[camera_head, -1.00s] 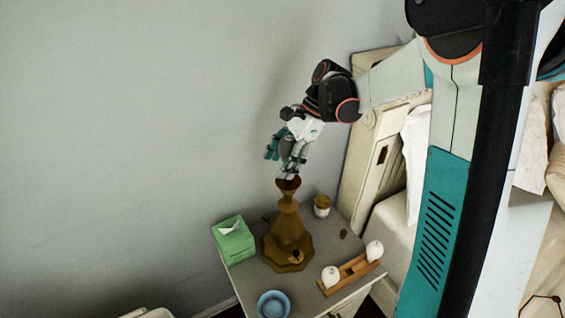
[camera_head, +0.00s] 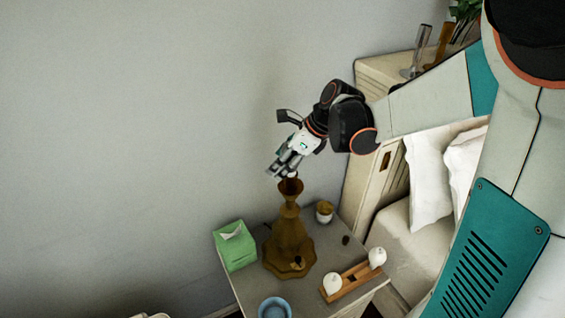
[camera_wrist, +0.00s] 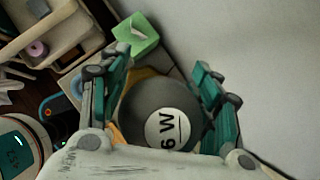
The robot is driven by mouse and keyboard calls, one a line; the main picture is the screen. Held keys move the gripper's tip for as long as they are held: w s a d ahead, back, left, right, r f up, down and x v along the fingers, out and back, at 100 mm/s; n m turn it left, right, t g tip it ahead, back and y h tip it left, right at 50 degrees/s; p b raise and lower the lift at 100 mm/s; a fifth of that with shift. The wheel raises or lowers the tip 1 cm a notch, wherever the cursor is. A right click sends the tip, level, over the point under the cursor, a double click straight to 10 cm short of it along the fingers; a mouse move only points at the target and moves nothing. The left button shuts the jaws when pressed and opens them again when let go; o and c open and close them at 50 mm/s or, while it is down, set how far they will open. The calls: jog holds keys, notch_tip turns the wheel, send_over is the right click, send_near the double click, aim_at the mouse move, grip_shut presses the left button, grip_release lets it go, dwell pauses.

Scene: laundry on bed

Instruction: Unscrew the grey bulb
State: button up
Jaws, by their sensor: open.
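The grey bulb (camera_wrist: 160,112) shows large in the wrist view, a dark grey globe with a white label reading "6 W". It sits between the two teal fingers of my gripper (camera_wrist: 165,95), which stand apart on either side of it; I cannot tell whether they touch it. In the head view my gripper (camera_head: 283,170) is at the top of the brown lamp (camera_head: 290,235), tilted downward from the upper right. The bulb is mostly hidden there by the fingers. The lamp stands upright on the nightstand (camera_head: 240,285).
On the nightstand are a green tissue box (camera_head: 235,245), a blue bowl (camera_head: 274,308), a small brown cup (camera_head: 324,212) and a wooden holder (camera_head: 352,279) with two white bulbs (camera_head: 332,283). The bed with white pillows (camera_head: 428,180) is at right. The wall (camera_head: 120,130) is bare.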

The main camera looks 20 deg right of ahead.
jog(key=m+h, duration=0.1)
jog(key=m, duration=0.1)
jog(key=m+t, duration=0.1)
jog(key=m, duration=0.1)
jog(key=m+t+h, duration=0.1)
jog(key=shift+w+d+m+h, duration=0.3)
jog(key=shift+w+m, duration=0.05)
jog(key=shift+m, duration=0.05)
jog(key=shift+w+d+m+t+h, duration=0.2)
jog(key=shift+m+h, duration=0.35)
jog(key=shift+m, duration=0.5)
jog(key=shift+w+d+m+t+h, duration=0.1)
jog(key=shift+d+m+t+h, duration=0.15)
jog(key=shift+m+h, duration=0.55)
jog(key=shift+m+y, duration=0.25)
jog(key=shift+d, duration=0.1)
jog(key=c, duration=1)
jog(key=shift+c, duration=0.2)
jog(key=n, duration=0.1)
jog(key=n+y, duration=0.1)
jog(key=n, duration=0.1)
jog(key=shift+s+a+g+y+b, duration=0.1)
jog(key=shift+a+g+y+b, duration=0.15)
jog(key=shift+a+y+b, duration=0.05)
jog(key=shift+a+n, duration=0.15)
jog(key=shift+n, duration=0.15)
